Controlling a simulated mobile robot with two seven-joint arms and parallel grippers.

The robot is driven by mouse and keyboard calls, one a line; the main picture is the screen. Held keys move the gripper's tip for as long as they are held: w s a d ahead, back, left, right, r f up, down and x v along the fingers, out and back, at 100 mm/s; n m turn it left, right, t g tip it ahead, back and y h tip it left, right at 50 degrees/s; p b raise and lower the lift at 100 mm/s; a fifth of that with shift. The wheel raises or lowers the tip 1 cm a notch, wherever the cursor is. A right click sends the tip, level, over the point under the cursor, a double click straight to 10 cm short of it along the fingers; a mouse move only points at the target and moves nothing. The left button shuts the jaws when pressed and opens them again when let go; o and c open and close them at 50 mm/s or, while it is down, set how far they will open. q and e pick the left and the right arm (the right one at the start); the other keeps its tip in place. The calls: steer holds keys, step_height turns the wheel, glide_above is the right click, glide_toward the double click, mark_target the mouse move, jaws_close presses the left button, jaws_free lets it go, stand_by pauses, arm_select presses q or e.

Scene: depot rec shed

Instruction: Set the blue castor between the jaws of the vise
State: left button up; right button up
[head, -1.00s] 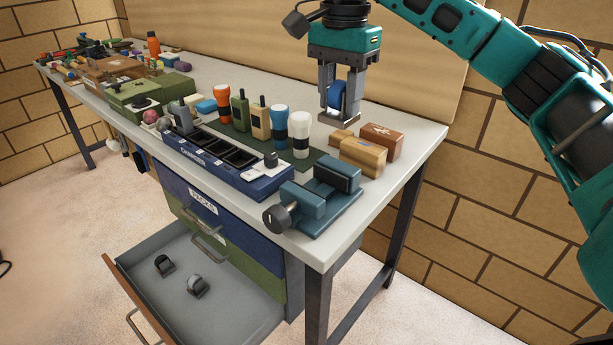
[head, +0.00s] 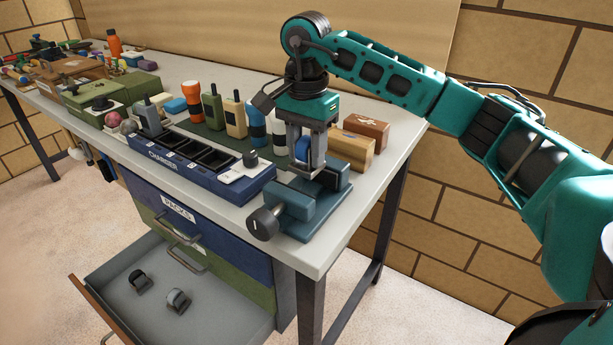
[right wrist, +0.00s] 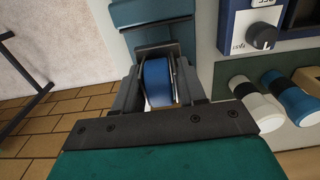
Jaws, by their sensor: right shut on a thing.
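The blue castor (head: 302,149) is held between the fingers of my right gripper (head: 307,172). In the right wrist view the blue castor (right wrist: 158,82) sits between the two fingers (right wrist: 157,95), its wheel facing the camera. The blue-grey vise (head: 318,218) stands at the near right corner of the bench, with a black-ended screw handle (head: 264,223) at its left. The gripper is over the vise, with its fingertips near the gap between the jaws. I cannot tell if the castor touches the jaws. The vise also shows in the right wrist view (right wrist: 150,12). My left gripper is not in view.
A blue charger tray (head: 222,192) lies left of the vise. Wooden blocks (head: 352,150), a white-and-dark flashlight (head: 279,130) and radios stand behind. An open drawer (head: 205,315) below holds two castors, one black and one grey.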

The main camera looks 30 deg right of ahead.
mark_target(306, 170)
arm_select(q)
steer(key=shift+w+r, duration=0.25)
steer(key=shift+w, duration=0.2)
arm_select(e)
steer(key=shift+f, duration=2.75)
steer(key=shift+f, duration=0.15)
steer(key=o, duration=1.1)
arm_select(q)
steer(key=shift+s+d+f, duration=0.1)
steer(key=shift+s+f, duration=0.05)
arm_select(e)
steer(key=shift+o, duration=0.2)
steer(key=shift+r, duration=0.45)
step_height(306, 170, up, 12)
steer(key=shift+f, duration=0.25)
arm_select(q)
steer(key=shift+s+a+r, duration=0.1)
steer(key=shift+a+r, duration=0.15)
